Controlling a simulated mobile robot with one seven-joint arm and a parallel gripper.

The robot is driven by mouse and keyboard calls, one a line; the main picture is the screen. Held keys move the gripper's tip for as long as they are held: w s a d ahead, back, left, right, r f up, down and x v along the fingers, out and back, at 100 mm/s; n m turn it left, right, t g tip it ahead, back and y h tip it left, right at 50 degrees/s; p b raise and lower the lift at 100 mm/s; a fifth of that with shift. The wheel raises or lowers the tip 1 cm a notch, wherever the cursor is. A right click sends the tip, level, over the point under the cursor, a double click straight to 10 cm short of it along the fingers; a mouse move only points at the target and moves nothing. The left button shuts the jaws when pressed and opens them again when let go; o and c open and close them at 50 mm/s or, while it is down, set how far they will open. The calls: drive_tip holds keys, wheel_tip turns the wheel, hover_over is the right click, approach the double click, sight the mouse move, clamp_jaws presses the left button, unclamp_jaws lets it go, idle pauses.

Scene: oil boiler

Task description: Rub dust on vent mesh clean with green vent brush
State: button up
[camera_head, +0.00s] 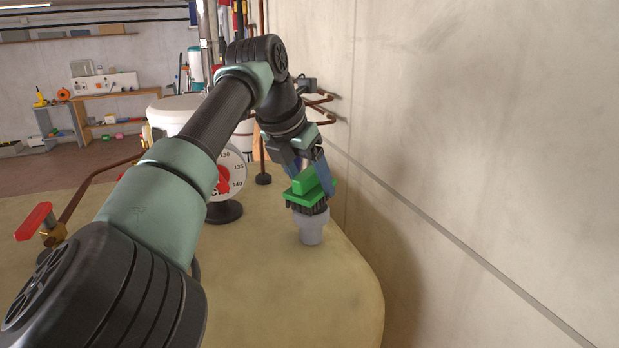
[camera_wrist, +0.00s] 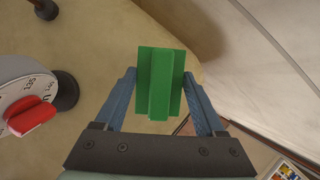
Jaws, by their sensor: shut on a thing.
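The green vent brush (camera_head: 308,191) is held in my gripper (camera_head: 311,172), with its dark bristles pointing down. In the wrist view the brush (camera_wrist: 160,83) sits between the two blue fingers of my gripper (camera_wrist: 161,98). The brush is over a grey vent (camera_head: 311,228) that stands up from the tan boiler top. The bristles appear to be at the top of the vent. The vent mesh and any dust on it are hidden under the brush, so I cannot tell their state.
A round dial gauge (camera_head: 229,176) with a red pointer stands left of the vent; it also shows in the wrist view (camera_wrist: 30,108). A red-handled valve (camera_head: 38,222) is at the far left. The concrete wall (camera_head: 480,120) is close on the right. Copper pipes run behind.

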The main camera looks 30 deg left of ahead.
drive_tip(key=shift+s+f, duration=0.1)
drive_tip(key=shift+f, duration=0.55)
idle(1.0)
drive_tip(key=shift+s+d+f+b, duration=0.1)
drive_tip(key=shift+d+b, duration=0.05)
drive_tip(key=shift+b, duration=0.55)
drive_tip(key=shift+s+d+b, duration=0.2)
drive_tip(key=shift+d+b, duration=0.05)
drive_tip(key=shift+b, duration=0.25)
drive_tip(key=shift+r, duration=0.3)
drive_tip(key=shift+w+a+r+p, duration=0.1)
drive_tip(key=shift+w+r+p, duration=0.05)
drive_tip(key=shift+p, duration=0.75)
drive_tip(key=w+a+p, duration=0.1)
drive_tip(key=p, duration=0.2)
drive_tip(key=shift+a, duration=0.1)
drive_tip(key=shift+w+a+p, duration=0.1)
drive_tip(key=shift+a+p, duration=0.05)
drive_tip(key=shift+p, duration=0.35)
drive_tip(key=shift+d+f+b, duration=0.2)
drive_tip(key=shift+f+b, duration=0.1)
drive_tip(key=shift+b, duration=0.55)
